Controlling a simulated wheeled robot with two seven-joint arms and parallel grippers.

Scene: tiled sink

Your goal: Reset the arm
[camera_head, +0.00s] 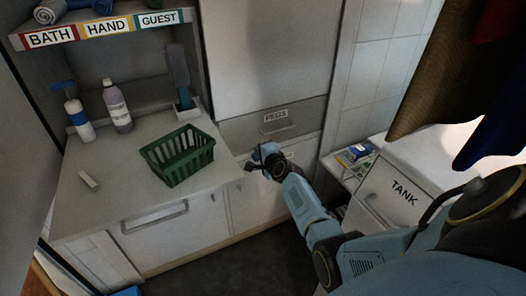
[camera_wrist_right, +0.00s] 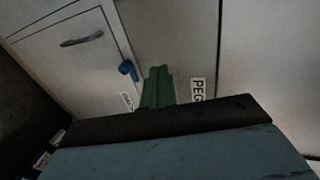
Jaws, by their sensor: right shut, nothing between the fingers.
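My right arm (camera_head: 305,205) reaches from the lower right toward the cabinets. My right gripper (camera_head: 250,165) is at the counter's right end, in front of the lower cabinet fronts, shut and empty. In the right wrist view a green upright piece (camera_wrist_right: 158,86) shows in front of the drawer; I cannot tell for sure what it is. My left gripper is not in view.
A green basket (camera_head: 178,155), a purple bottle (camera_head: 117,107), a blue-and-white bottle (camera_head: 79,120) and a small white block (camera_head: 88,180) stand on the counter (camera_head: 120,215). A PEGS drawer (camera_head: 300,120) is behind the gripper.

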